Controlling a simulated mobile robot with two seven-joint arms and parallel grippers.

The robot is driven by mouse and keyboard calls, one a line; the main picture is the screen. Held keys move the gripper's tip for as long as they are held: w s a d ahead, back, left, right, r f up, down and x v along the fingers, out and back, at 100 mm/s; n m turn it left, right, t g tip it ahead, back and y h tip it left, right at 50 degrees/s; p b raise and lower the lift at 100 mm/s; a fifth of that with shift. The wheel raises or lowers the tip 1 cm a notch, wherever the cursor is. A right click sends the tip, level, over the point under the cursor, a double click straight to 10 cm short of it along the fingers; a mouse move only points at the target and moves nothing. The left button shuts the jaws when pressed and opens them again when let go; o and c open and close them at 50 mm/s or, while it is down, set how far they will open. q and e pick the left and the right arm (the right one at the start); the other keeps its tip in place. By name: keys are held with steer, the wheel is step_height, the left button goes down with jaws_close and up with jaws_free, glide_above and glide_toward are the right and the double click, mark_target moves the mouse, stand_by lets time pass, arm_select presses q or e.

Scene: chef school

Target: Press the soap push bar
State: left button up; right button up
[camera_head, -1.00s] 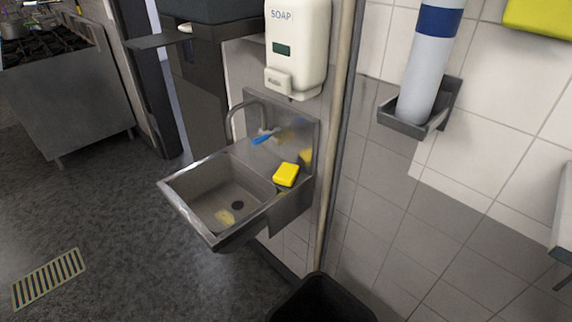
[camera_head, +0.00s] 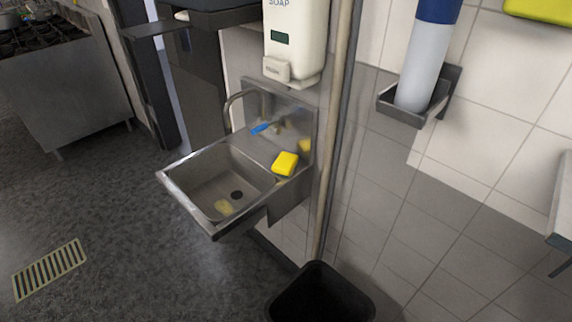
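A white soap dispenser (camera_head: 298,45) marked SOAP hangs on the wall above the sink, its top cut off by the picture edge. It has a small dark green window on its front. Its push bar (camera_head: 276,69) is the pale block at the lower front left of the dispenser. Neither my left nor my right gripper shows in the head view, and nothing touches the dispenser.
A steel sink (camera_head: 180,190) with a tap and a yellow sponge (camera_head: 285,164) sits below the dispenser. A black bin (camera_head: 320,295) stands in front. A pole (camera_head: 334,130) runs beside the dispenser. A bottle (camera_head: 422,65) sits in a wall holder.

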arm_select(q)
jaws_close()
stand_by(1.1)
